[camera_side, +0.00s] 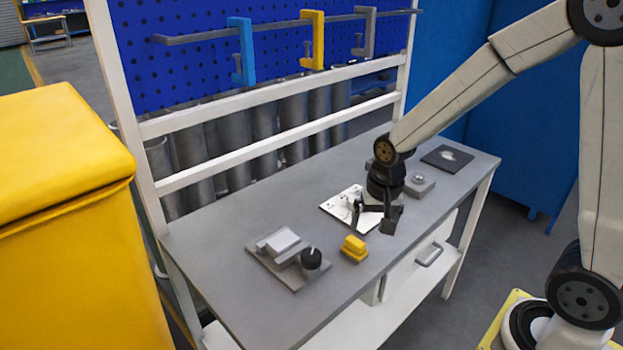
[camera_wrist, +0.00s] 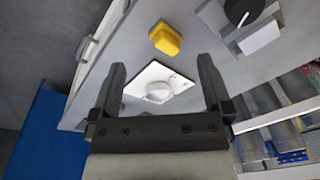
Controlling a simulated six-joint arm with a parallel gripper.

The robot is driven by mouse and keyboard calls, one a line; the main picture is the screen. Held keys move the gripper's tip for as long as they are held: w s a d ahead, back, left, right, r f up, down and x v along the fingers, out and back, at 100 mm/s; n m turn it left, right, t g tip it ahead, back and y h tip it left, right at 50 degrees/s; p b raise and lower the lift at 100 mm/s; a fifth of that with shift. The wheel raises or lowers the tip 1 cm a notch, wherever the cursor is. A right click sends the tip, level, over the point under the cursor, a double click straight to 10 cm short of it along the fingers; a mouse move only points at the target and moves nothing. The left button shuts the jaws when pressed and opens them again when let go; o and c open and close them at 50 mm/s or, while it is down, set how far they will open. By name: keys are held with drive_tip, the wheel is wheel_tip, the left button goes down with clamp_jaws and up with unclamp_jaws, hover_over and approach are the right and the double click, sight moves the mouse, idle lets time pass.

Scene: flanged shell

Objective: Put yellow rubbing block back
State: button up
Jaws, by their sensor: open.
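The yellow rubbing block (camera_side: 354,248) stands on the grey bench top near its front edge. In the wrist view the yellow block (camera_wrist: 166,39) lies beyond my fingertips, above the white plate. My gripper (camera_side: 375,220) is open and empty, above the bench by the white plate (camera_side: 338,207). The plate shows between my fingers (camera_wrist: 160,80) in the wrist view, with a round pale piece (camera_wrist: 159,92) on it. The gripper is apart from the yellow block.
A grey fixture with a black knob (camera_side: 311,258) sits left of the block. A small grey block (camera_side: 419,185) and a dark square pad (camera_side: 447,158) lie at the right. Clamps (camera_side: 312,40) hang on a rail behind. Bare bench top (camera_side: 215,232) lies at the left.

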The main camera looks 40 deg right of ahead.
drive_tip(key=s+a+n+t, duration=0.1)
drive_tip(key=s+a+n, duration=0.1)
drive_tip(key=s+n, duration=0.5)
drive_tip(key=shift+a+f+n, duration=0.2)
drive_tip(key=shift+n, duration=0.4)
drive_tip(key=shift+w, duration=0.2)
idle(0.6)
